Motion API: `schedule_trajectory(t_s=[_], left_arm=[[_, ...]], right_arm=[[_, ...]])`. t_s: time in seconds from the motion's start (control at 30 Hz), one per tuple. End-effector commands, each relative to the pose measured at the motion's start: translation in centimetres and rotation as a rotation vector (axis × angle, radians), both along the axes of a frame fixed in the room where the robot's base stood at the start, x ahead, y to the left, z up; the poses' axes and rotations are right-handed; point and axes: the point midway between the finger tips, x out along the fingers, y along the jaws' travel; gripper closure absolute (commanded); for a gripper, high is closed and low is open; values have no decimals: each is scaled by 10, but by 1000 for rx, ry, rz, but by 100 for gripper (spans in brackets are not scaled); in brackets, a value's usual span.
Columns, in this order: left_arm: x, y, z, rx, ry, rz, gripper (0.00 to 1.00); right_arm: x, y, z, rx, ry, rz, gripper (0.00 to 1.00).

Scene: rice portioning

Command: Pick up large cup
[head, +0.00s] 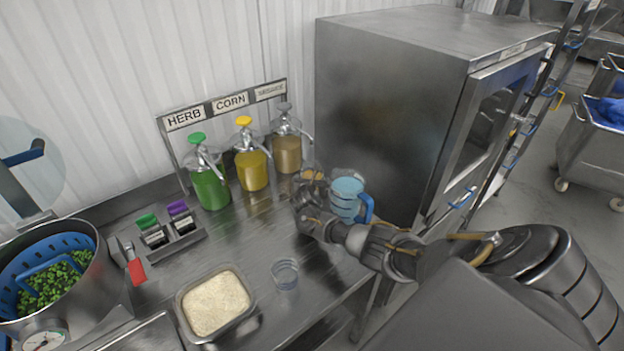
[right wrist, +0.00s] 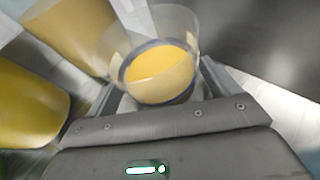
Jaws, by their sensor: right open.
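In the right wrist view a clear cup (right wrist: 150,35) with yellow-orange showing in its lower part stands upright between the two fingers of my right gripper (right wrist: 158,88). The fingers are apart, one on each side of it. I cannot tell whether either touches it. In the head view my right gripper (head: 311,190) is at the back of the counter, left of a blue cup with a handle (head: 346,200). The gripper hides much of what is in front of it there. A smaller clear cup (head: 285,275) stands nearer on the counter. My left gripper is not in view.
Green (head: 208,182), yellow (head: 251,165) and tan (head: 286,150) pump bottles stand behind the gripper. A rice tray (head: 247,309) sits in front, and a pot (head: 99,282) with a blue basket at left. A steel cabinet (head: 390,110) rises at right.

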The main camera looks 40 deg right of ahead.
Motion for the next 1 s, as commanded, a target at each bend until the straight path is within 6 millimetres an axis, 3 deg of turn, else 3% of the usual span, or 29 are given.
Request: schedule_trajectory(t_s=[0.33, 0.73, 1.0], left_arm=[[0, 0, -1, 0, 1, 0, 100], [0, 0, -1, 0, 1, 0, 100], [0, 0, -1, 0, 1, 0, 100]], right_arm=[[4, -4, -3, 2, 0, 1, 12], [4, -4, -3, 1, 0, 1, 65], [4, -4, -2, 1, -1, 1, 67]])
